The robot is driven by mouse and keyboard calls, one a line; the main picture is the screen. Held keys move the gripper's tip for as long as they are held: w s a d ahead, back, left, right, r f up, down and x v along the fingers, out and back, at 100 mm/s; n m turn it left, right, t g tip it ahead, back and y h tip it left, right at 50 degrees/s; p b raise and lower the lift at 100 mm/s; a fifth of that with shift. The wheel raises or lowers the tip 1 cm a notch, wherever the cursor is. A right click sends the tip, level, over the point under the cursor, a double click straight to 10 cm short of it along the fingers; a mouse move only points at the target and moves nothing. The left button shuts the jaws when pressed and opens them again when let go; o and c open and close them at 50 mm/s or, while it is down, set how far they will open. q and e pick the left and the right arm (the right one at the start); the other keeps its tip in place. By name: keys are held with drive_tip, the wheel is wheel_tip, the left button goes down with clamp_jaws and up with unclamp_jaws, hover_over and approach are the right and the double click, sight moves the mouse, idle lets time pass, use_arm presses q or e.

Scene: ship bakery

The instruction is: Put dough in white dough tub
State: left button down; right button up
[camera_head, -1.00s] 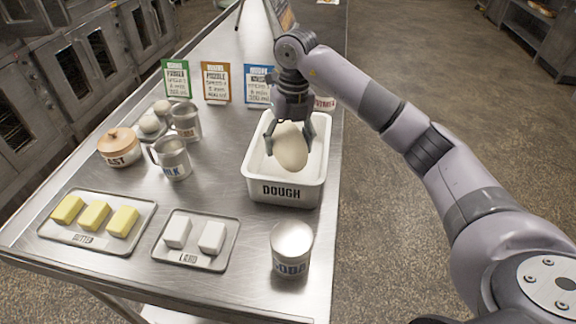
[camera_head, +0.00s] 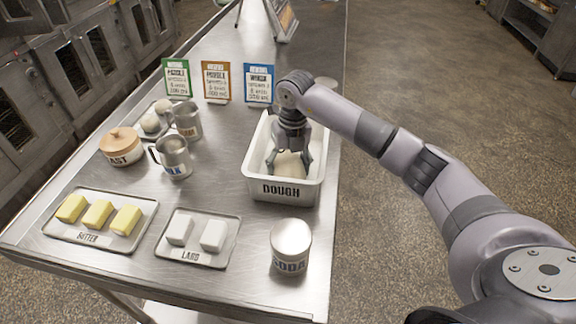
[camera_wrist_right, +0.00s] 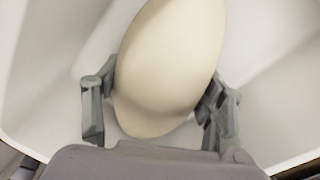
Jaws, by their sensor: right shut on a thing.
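The white dough tub (camera_head: 283,194), lettered DOUGH, stands on the steel table near its right edge. My right gripper (camera_head: 288,168) reaches down inside the tub. The pale, egg-shaped dough (camera_head: 289,163) is between its fingers, within the tub's walls. In the right wrist view the dough (camera_wrist_right: 170,70) sits between the two fingers of the gripper (camera_wrist_right: 160,115), with the white tub's inside around it. Whether the dough touches the tub floor is hard to tell. My left gripper is not in view.
A SODA canister (camera_head: 290,247) stands in front of the tub. A lard tray (camera_head: 225,250), butter tray (camera_head: 140,243), metal jugs (camera_head: 172,158) and lidded yeast pot (camera_head: 122,148) are to the left. Upright recipe cards (camera_head: 216,82) stand behind.

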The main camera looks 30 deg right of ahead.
sight(291, 158)
drive_tip(key=o, duration=1.5)
drive_tip(key=shift+f, duration=0.1)
drive_tip(key=o, duration=0.4)
drive_tip(key=shift+o, duration=0.2)
drive_tip(key=r+b, duration=0.1)
drive_tip(key=r, duration=0.3)
drive_tip(key=r+b, duration=0.1)
drive_tip(key=r, duration=0.3)
drive_tip(key=r+b, duration=0.1)
drive_tip(key=r, duration=0.3)
drive_tip(key=shift+s+d+r, duration=0.1)
drive_tip(key=shift+d+r, duration=0.05)
drive_tip(key=shift+d, duration=0.25)
